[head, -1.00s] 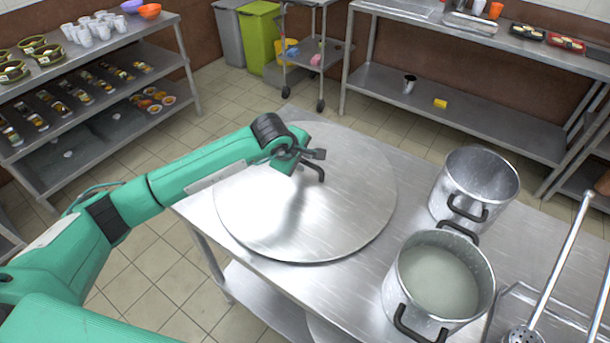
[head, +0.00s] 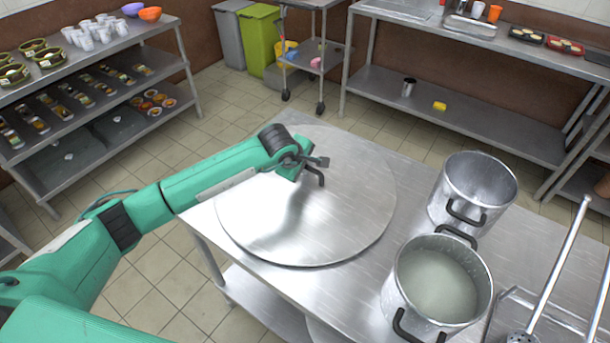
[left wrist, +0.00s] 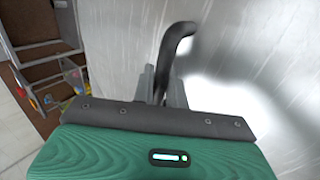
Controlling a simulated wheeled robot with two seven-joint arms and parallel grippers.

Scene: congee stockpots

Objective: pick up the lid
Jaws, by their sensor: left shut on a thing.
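The lid (head: 335,215) is a large round brushed-metal disc on the steel table, with a dark bent handle (head: 317,172) on it. My left gripper (head: 308,163) is at the handle, coming in from the left. In the left wrist view the gripper's two fingers (left wrist: 162,88) are shut on the dark handle (left wrist: 176,42), with the lid's metal surface (left wrist: 250,60) behind. I cannot tell whether the lid is raised off the table. My right gripper is not in view.
Two metal stockpots stand to the right: an empty-looking one (head: 484,180) and one holding pale congee (head: 440,283). A ladle (head: 560,265) leans at the far right. Shelving (head: 150,85) stands at the left, and a trolley (head: 320,70) and green bin (head: 258,38) at the back.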

